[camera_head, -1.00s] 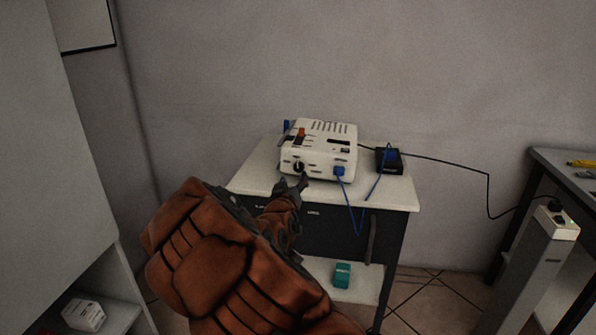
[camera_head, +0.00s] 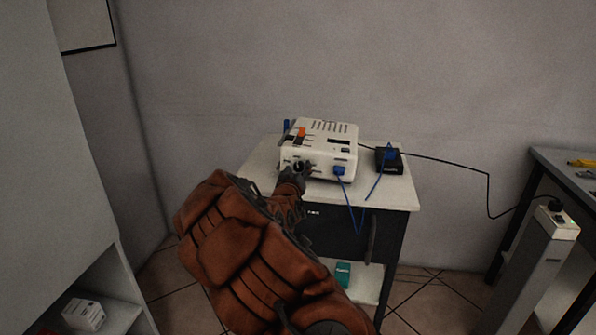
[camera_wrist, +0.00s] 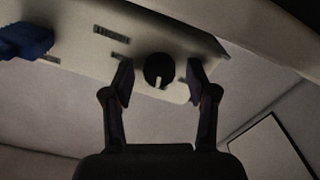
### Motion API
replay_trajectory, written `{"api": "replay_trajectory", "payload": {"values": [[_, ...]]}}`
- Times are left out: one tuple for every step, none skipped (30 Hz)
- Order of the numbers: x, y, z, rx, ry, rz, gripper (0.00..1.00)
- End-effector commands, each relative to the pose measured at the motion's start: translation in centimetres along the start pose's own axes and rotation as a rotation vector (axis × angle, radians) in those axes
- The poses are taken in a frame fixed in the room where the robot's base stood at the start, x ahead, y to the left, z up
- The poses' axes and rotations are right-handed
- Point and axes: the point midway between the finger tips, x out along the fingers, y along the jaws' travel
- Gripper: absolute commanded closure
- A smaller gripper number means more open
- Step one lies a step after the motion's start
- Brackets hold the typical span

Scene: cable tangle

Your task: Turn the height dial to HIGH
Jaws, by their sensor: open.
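The white device (camera_head: 325,150) stands on a small white-topped cabinet. On its front face is a round black dial (camera_wrist: 159,70) with a pale pointer mark, seen in the wrist view between my fingers. The mark points toward the bottom of that view. My gripper (camera_head: 299,166) is open at the device's front, and its fingers (camera_wrist: 160,88) lie one on each side of the dial, with a gap on both sides. Whether the fingertips reach past the dial's face I cannot tell. The dial is mostly hidden by the gripper in the head view. No label is readable.
A blue plug (camera_head: 340,170) sits at the device's lower right front, its blue cable hanging over the cabinet top's (camera_head: 395,193) edge. A black box (camera_head: 389,161) is to the right. An orange switch (camera_head: 301,132) is on top of the device. A grey pillar (camera_head: 540,250) stands right.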

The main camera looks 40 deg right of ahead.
Motion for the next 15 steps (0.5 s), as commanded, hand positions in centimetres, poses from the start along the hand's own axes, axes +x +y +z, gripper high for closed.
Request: {"api": "replay_trajectory", "payload": {"values": [[-0.01,-0.01,0.00,0.000,0.000,0.000,0.42],[-0.01,-0.01,0.01,0.000,0.000,0.000,0.42],[-0.01,-0.01,0.02,0.000,0.000,0.000,0.46],[-0.02,-0.01,0.02,0.000,0.000,0.000,0.50],[-0.02,-0.02,0.02,0.000,0.000,0.000,0.53],[-0.02,-0.01,0.02,0.000,-0.001,0.000,0.57],[-0.02,-0.02,0.02,0.000,-0.001,0.000,0.60],[-0.02,-0.01,0.01,0.000,0.000,0.000,0.63],[-0.02,-0.01,0.03,0.000,-0.001,0.000,0.67],[-0.02,-0.01,0.02,0.000,-0.001,0.000,0.70],[-0.03,-0.02,0.03,0.000,-0.001,0.000,0.74],[-0.03,-0.02,0.03,0.000,-0.001,0.000,0.78],[-0.03,-0.03,0.03,0.000,-0.001,0.000,0.81],[-0.03,-0.03,0.03,0.000,-0.001,-0.001,0.84],[-0.03,-0.04,0.03,0.000,-0.001,-0.001,0.88]]}}
